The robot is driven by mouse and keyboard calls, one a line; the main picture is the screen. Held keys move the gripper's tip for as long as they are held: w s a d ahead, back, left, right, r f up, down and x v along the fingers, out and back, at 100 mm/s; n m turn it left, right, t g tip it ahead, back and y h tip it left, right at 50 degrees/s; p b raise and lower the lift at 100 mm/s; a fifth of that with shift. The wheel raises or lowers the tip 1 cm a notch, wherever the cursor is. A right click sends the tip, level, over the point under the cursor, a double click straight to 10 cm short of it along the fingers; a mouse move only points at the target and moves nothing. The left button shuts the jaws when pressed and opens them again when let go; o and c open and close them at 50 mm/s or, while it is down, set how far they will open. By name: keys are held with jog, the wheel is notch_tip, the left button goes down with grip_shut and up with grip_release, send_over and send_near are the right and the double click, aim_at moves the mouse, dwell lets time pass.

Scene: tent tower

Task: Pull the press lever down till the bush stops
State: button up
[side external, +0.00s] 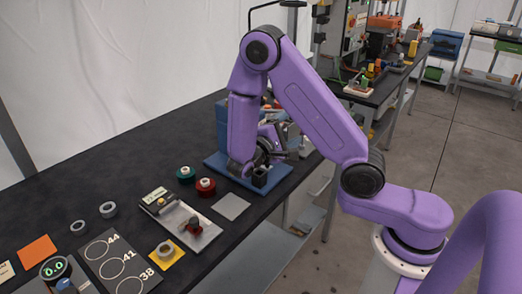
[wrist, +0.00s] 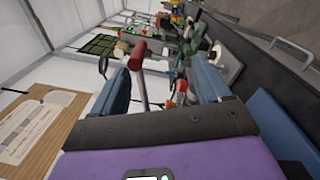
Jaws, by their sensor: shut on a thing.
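The blue press stands on its blue base plate (side external: 216,164) at the far part of the dark bench, mostly hidden behind my arm. A small dark block (side external: 260,178) sits on the plate's front part. My gripper (side external: 270,134) is at the press, partly covered by my arm. In the wrist view, the press lever (wrist: 143,92) is a grey rod with a red end (wrist: 137,55). It stands between the two blue-grey fingers of my gripper (wrist: 160,82), closer to the left one. My gripper is shut on the lever. The bush inside the press cannot be made out.
Green (side external: 186,174) and red (side external: 205,187) round pieces and a grey square pad (side external: 232,206) lie before the press. Nearer are a metal fixture plate (side external: 184,226), loose grey rings (side external: 108,209) and a card with numbered circles (side external: 118,262).

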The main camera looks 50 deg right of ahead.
jog(key=shift+a+f, duration=0.2)
jog(key=shift+a, duration=0.15)
jog(key=shift+c, duration=0.8)
jog(key=a, duration=1.1)
jog(key=shift+a, duration=0.4)
jog(key=shift+a+r, duration=0.1)
jog(key=a, duration=1.7)
jog(key=shift+a, duration=0.1)
